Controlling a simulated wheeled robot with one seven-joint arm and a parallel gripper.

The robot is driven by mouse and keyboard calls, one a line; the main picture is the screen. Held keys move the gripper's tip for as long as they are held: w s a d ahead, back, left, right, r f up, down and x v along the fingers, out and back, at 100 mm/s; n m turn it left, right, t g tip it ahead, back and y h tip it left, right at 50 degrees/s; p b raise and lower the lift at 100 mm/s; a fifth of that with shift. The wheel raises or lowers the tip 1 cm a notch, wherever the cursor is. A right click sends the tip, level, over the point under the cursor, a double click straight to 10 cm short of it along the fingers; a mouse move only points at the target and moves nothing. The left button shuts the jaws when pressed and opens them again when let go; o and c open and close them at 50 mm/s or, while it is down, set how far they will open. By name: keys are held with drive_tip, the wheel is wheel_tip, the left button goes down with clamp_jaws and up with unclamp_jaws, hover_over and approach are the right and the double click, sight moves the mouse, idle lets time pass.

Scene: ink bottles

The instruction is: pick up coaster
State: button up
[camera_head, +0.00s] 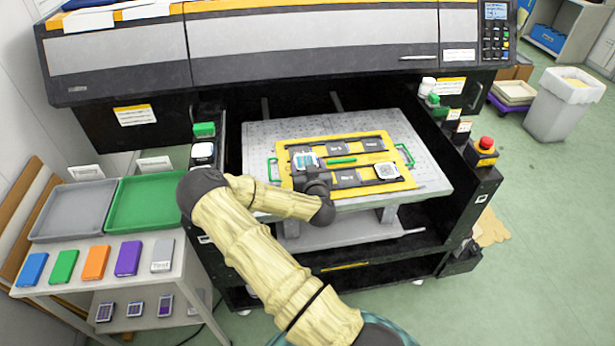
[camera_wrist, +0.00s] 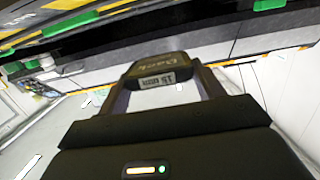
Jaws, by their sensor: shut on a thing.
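A coaster (camera_head: 305,160) with a pale, blue-green patterned face shows at the far end of my gripper (camera_head: 309,169), over the left part of a yellow jig (camera_head: 330,147). In the wrist view, the two fingers of my gripper (camera_wrist: 162,84) are shut on opposite sides of the coaster (camera_wrist: 158,69). Its dark side there reads "Back", with a pale "15" label on the edge. It seems held above the jig, though the exact gap is unclear. Another patterned coaster (camera_head: 386,171) lies at the jig's right. My wrist hides part of the jig's lower left.
The jig lies on a grey perforated printer bed (camera_head: 425,165), under a large printer (camera_head: 300,45). A side table at left holds a grey tray (camera_head: 72,210), a green tray (camera_head: 147,202) and several coloured boxes (camera_head: 95,262). A red stop button (camera_head: 486,143) is at right.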

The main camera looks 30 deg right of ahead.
drive_tip(key=shift+r, duration=0.85)
